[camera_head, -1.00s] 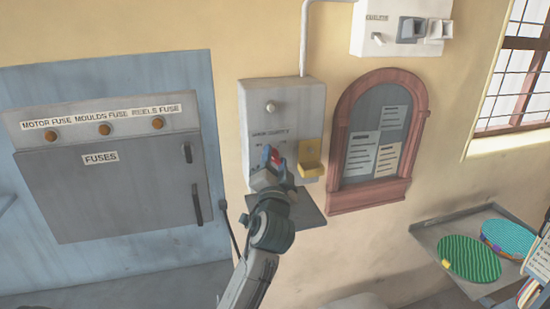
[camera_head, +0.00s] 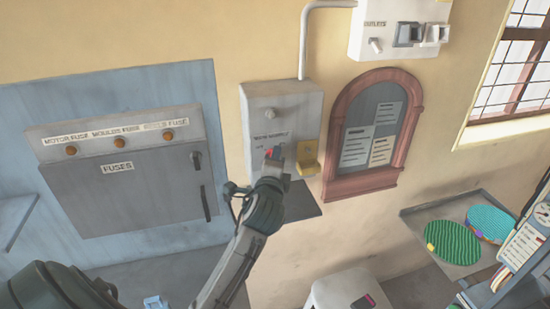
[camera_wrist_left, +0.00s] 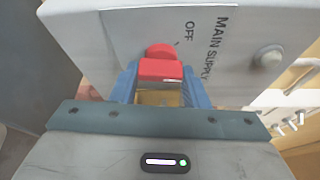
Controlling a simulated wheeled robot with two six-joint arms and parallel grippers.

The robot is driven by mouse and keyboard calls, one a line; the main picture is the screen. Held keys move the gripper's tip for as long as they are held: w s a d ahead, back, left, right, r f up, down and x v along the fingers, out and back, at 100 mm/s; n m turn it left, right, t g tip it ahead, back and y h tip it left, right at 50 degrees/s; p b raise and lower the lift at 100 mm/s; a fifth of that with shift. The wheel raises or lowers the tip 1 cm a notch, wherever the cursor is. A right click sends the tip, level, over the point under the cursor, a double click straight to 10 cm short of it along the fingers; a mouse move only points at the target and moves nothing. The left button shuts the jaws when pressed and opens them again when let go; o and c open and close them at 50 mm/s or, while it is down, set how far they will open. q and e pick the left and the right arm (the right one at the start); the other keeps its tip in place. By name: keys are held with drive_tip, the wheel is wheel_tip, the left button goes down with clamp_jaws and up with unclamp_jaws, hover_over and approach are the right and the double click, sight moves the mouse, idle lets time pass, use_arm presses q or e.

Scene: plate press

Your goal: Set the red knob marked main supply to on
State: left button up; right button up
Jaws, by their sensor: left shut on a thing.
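The red knob (camera_wrist_left: 160,70) sits on the grey main supply box (camera_head: 300,103), which is fixed to the yellow wall. In the left wrist view the words MAIN SUPPLY and OFF show on the box face near the knob. My left gripper (camera_head: 272,158) is at the lower part of this box. In the left wrist view its blue fingers (camera_wrist_left: 160,84) are shut on the red knob, one at each side. In the head view the gripper hides most of the knob. The ON mark cannot be made out. My right gripper is not in view.
A yellow holder (camera_head: 307,158) is on the box's right side, close to my gripper. A dark shelf (camera_head: 300,203) juts out below. The grey fuses cabinet (camera_head: 130,195) is at left, and a framed notice board (camera_head: 337,140) at right. A stool (camera_head: 345,287) stands below.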

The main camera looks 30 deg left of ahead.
use_arm(q)
drive_tip(key=shift+m+g, duration=0.75)
drive_tip(key=shift+m, duration=0.7)
drive_tip(key=shift+m+g, duration=0.75)
drive_tip(key=shift+m, duration=0.7)
drive_tip(key=o, duration=1)
